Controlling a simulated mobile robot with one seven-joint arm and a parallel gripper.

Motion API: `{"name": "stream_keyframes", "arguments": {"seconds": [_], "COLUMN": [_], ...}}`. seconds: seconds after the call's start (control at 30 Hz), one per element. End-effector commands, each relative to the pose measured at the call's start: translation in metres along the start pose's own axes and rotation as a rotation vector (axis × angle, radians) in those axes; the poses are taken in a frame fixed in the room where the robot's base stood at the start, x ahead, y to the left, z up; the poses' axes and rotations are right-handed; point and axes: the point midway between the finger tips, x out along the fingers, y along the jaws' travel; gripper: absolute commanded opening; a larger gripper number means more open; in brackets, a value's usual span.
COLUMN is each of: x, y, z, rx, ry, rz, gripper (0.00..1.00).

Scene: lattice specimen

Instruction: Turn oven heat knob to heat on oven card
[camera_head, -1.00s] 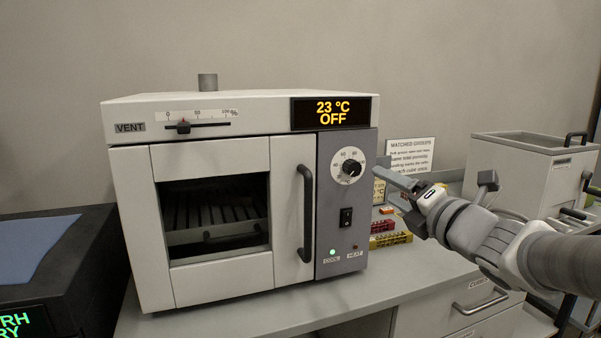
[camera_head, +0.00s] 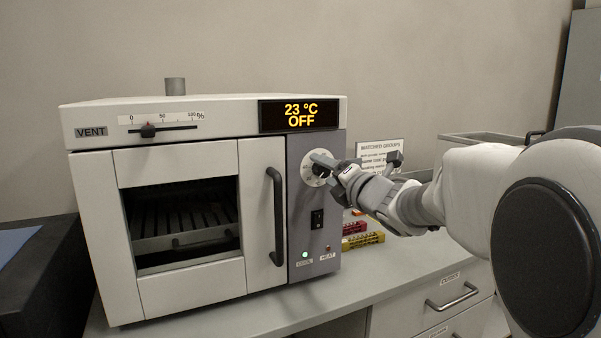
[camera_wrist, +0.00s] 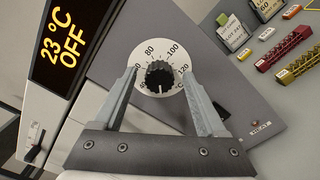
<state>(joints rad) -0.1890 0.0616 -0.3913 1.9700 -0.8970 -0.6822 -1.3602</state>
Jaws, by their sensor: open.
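The oven (camera_head: 190,285) stands on the bench with its door shut, and its display (camera_head: 301,115) reads 23 °C OFF. The heat knob is black on a round white dial; in the wrist view the knob (camera_wrist: 159,76) sits between my fingers. My gripper (camera_wrist: 160,82) is open, one finger on each side of the knob, with gaps visible. In the head view my gripper (camera_head: 325,170) is at the dial and hides much of the knob. The oven card cannot be clearly made out; small cards (camera_wrist: 235,38) show at the upper right of the wrist view.
A rocker switch (camera_head: 317,219) is below the dial, above a lit green lamp (camera_head: 305,254). The door handle (camera_head: 276,216) juts out left of the panel. Red and yellow lattice pieces (camera_head: 363,240) lie right of the oven, before a sign (camera_head: 380,152).

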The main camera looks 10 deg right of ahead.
Motion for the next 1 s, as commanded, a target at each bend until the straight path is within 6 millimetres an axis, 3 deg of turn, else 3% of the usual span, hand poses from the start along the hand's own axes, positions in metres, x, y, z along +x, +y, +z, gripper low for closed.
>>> {"name": "stream_keyframes", "arguments": {"seconds": [0.1,0.5,1.0], "x": [-0.0002,-0.0005,-0.0007], "y": [0.0002,0.0,0.0], "z": [0.0001,0.0001,0.0006], "rx": [0.0,0.0,0.099], "ry": [0.0,0.0,0.0], "rz": [0.0,0.0,-0.001], "gripper": [0.72,0.0,0.0]}}
